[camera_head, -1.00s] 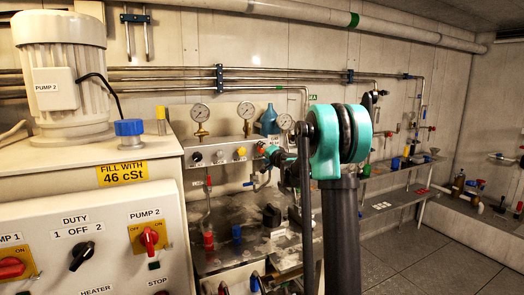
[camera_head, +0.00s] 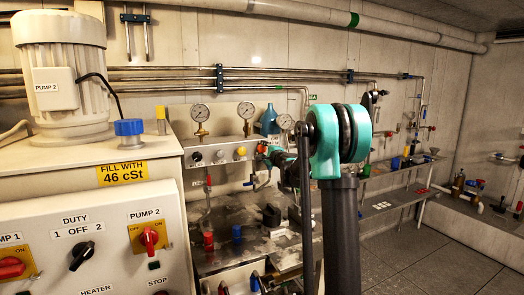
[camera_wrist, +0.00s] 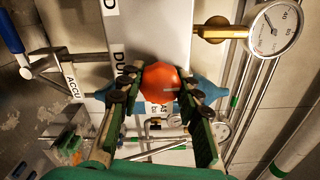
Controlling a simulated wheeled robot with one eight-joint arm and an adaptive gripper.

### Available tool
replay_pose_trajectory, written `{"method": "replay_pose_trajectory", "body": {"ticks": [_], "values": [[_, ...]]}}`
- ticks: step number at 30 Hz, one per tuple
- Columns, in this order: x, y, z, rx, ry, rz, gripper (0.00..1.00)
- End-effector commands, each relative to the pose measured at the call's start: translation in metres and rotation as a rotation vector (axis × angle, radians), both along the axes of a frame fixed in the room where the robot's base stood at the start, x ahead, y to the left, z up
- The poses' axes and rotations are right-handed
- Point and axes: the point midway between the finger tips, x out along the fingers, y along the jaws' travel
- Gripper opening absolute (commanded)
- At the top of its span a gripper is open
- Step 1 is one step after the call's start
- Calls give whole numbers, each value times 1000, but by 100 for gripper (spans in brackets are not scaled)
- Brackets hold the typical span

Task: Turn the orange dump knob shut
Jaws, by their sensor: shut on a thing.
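In the head view my gripper (camera_head: 268,152) is small at the right end of the knob panel (camera_head: 219,152), partly behind my arm.
A pressure gauge (camera_wrist: 274,30) on a brass fitting stands close beside the panel in the wrist view. A pump control cabinet (camera_head: 88,225) fills the left front. Open floor lies at the right.

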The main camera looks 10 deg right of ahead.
Motion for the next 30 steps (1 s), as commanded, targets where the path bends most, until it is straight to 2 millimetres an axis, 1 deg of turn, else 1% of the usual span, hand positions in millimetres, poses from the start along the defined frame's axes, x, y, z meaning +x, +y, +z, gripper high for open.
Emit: {"method": "replay_pose_trajectory", "body": {"ticks": [17, 18, 21, 23, 30], "values": [[0, -1, -1, 31, 11, -2, 5], [0, -1, -1, 31, 11, -2, 36], [0, -1, -1, 31, 10, -1, 49], [0, -1, -1, 31, 10, -1, 56], [0, 0, 0, 31, 10, -1, 56]]}}
